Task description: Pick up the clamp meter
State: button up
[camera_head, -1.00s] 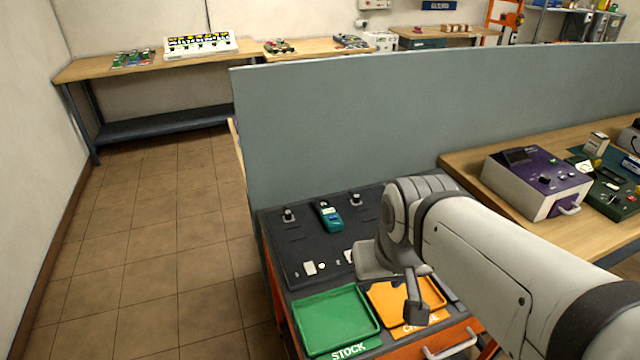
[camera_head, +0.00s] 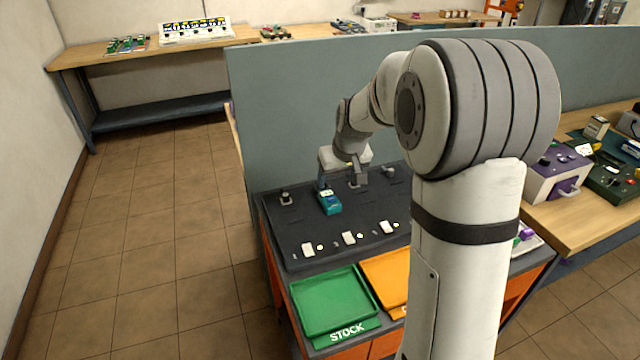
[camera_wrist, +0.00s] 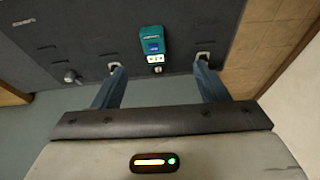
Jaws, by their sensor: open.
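The clamp meter (camera_head: 329,202) is a teal handheld device lying on the dark grey top of the cart (camera_head: 300,232). In the wrist view the clamp meter (camera_wrist: 152,43) lies beyond my fingertips, roughly centred between them, with its small screen and white buttons showing. My gripper (camera_wrist: 158,68) is open and empty, its two bluish fingers spread on either side. In the head view my gripper (camera_head: 342,180) hangs over the back of the cart top, close to the meter. The head view does not show clearly how high the fingers are.
Small metal fittings (camera_head: 286,198) stand beside the meter. Several white tags (camera_head: 348,238) lie nearer the front. A green STOCK tray (camera_head: 330,300) and an orange tray (camera_head: 388,275) sit at the cart's front. A grey partition (camera_head: 285,130) rises behind the cart.

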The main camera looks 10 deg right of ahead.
send_near(328, 195)
jog(key=shift+w+d+f, duration=0.2)
jog(key=shift+w+f, duration=0.1)
jog(key=shift+f, duration=0.25)
jog(key=shift+n, duration=0.3)
jog(key=x, duration=0.2)
jog(key=p+x, duration=0.1)
jog(key=x, duration=0.5)
jog(key=shift+s+a+p, duration=0.1)
jog(key=shift+a+p, duration=0.2)
jog(key=shift+p, duration=0.05)
jog(key=shift+c, duration=0.4)
jog(key=c, duration=1.2)
